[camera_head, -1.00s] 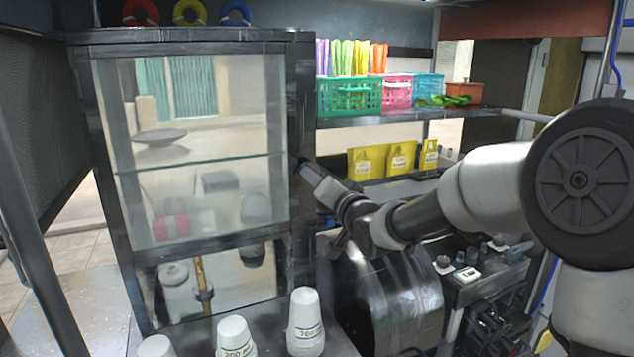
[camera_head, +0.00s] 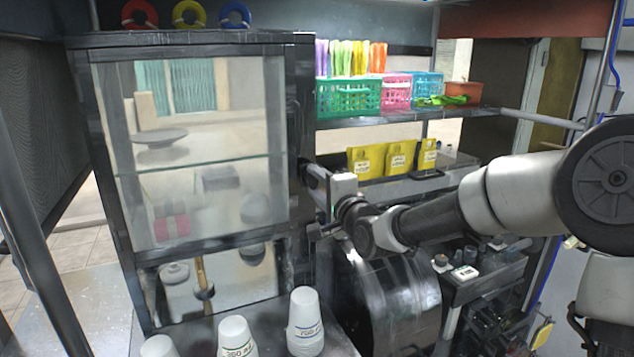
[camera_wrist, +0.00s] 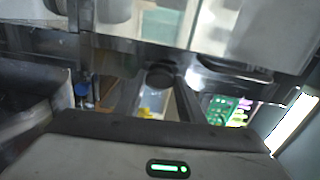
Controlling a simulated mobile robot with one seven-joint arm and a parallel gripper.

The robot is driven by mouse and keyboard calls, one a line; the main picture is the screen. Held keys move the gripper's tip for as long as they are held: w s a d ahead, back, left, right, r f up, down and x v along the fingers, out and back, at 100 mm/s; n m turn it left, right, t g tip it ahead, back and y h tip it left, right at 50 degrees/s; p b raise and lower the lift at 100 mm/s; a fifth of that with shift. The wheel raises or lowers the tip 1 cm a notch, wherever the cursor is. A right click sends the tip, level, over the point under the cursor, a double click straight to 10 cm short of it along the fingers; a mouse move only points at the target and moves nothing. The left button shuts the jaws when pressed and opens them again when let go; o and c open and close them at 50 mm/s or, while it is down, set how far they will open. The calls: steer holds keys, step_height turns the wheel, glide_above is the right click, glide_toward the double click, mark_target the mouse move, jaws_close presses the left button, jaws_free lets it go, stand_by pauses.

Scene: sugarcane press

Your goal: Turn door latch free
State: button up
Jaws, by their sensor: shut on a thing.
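The black-framed cabinet has a glass door (camera_head: 200,150) that looks closed in the head view. My gripper (camera_head: 308,168) reaches in from the right to the cabinet's right front post, about halfway up. In the wrist view, my gripper (camera_wrist: 160,82) points its two fingers at the cabinet frame. A dark, round-ended piece, apparently the door latch (camera_wrist: 160,74), sits at the fingertips, and the fingers are shut on it. In the head view the latch is hidden by the fingers and post. I cannot tell its exact angle.
A large black drum (camera_head: 395,300) stands below my wrist. White cup stacks (camera_head: 305,322) stand in front of the cabinet. Yellow pouches (camera_head: 398,158) and coloured baskets (camera_head: 348,98) fill shelves behind the arm. A small dark cart (camera_head: 480,275) stands at the right.

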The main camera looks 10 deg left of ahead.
steer(key=shift+m, duration=0.3)
stand_by(0.4)
steer(key=o, duration=1)
steer(key=p+v, duration=0.1)
steer(key=v, duration=1.6)
steer(key=shift+s+d, duration=0.15)
steer(key=shift+s, duration=0.05)
